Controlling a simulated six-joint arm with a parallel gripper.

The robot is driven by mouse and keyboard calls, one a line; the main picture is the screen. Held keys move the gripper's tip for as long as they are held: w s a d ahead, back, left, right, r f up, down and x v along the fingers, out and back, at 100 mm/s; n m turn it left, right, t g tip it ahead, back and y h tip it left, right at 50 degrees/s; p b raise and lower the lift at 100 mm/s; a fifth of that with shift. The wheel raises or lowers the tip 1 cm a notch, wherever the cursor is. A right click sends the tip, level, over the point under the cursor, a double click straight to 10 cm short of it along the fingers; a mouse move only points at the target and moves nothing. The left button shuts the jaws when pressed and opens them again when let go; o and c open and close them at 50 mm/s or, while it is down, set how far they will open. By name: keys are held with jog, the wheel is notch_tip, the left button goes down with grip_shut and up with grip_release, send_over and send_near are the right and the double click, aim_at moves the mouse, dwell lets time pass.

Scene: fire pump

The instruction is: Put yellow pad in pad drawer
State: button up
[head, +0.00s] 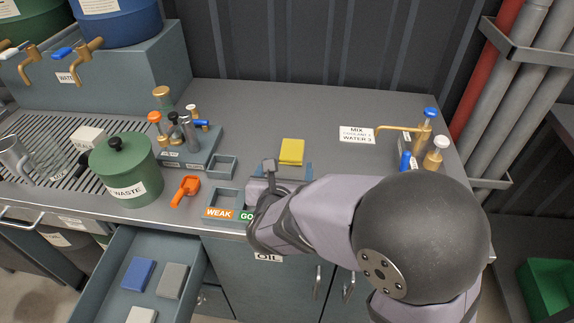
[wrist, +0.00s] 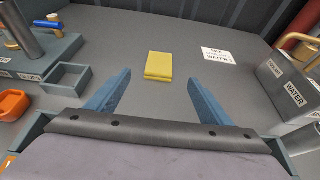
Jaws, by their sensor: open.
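The yellow pad (head: 291,152) lies flat on the grey counter, toward the middle. It also shows in the wrist view (wrist: 159,66), ahead of my gripper and between the lines of its two fingers. My gripper (wrist: 157,85) is open and empty, with its blue fingers spread apart. In the head view my gripper (head: 284,172) is just in front of the pad, partly hidden by my arm. An open drawer (head: 188,247) at the lower left holds a blue pad (head: 139,274), a grey pad (head: 172,281) and a whitish pad (head: 142,315).
A green waste bin (head: 126,172), an orange scoop (head: 186,190) and a small square tray (head: 222,167) stand left of my gripper. A label card (head: 357,135) and a tap fixture (head: 425,130) are at the right. The counter behind the pad is clear.

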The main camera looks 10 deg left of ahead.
dwell(0.3)
jog(key=b, duration=0.1)
send_near(291, 150)
jog(key=shift+w+d+f, duration=0.25)
jog(key=shift+w+f, duration=0.2)
jog(key=shift+w, duration=0.45)
jog(key=shift+a+p+x, duration=0.2)
jog(key=shift+p+x, duration=0.75)
jog(key=shift+x, duration=2.4)
jog(key=shift+r, duration=0.1)
jog(key=c, duration=1.1)
